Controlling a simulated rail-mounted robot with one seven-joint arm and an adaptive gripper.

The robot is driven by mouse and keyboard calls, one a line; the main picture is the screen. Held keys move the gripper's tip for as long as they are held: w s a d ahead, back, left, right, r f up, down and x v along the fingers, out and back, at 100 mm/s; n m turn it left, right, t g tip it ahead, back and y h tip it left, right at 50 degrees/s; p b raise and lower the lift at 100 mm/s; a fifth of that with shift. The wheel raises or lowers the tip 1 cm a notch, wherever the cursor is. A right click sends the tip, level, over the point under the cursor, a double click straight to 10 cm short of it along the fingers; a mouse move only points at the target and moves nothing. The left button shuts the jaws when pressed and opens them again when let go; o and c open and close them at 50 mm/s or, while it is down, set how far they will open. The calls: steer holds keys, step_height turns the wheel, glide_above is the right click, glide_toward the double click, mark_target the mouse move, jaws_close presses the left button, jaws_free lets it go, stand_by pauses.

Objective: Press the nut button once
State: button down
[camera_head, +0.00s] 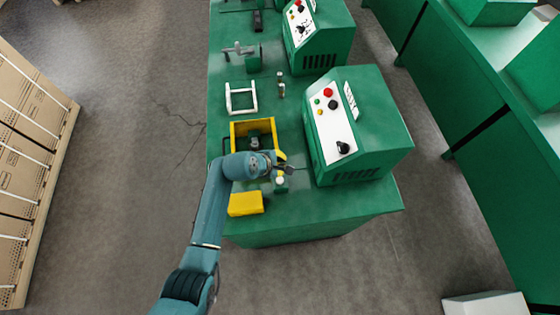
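The near green machine box (365,125) stands on the green bench. Its white front panel (332,128) carries a red button (328,92), a black button (332,104), a small green button (316,101), a small yellow button (320,112) and a black knob (343,147). Lettering is too small to read, so I cannot tell which is the nut button. My gripper (287,169) is over the bench, left of the machine's lower front and apart from the panel buttons. Its fingers are too small to judge. My arm hides part of the bench.
A yellow open frame (238,131) with a dark fixture inside stands beside my gripper. A yellow block (245,204) lies at the bench's near edge. A white frame (241,108) and small bottles (281,90) are farther back. A second green machine (325,45) stands behind.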

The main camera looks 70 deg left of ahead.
mark_target(281, 177)
steer(key=shift+f, duration=0.1)
step_height(281, 177, down, 7)
steer(key=b, duration=0.8)
steer(key=shift+f, duration=0.2)
steer(key=shift+f+b, duration=0.35)
steer(key=shift+f, duration=0.25)
stand_by(0.3)
steer(key=shift+f, duration=0.45)
steer(key=shift+f, duration=0.55)
stand_by(0.4)
stand_by(0.4)
steer(key=shift+r+p, duration=0.9)
steer(key=shift+r, duration=0.05)
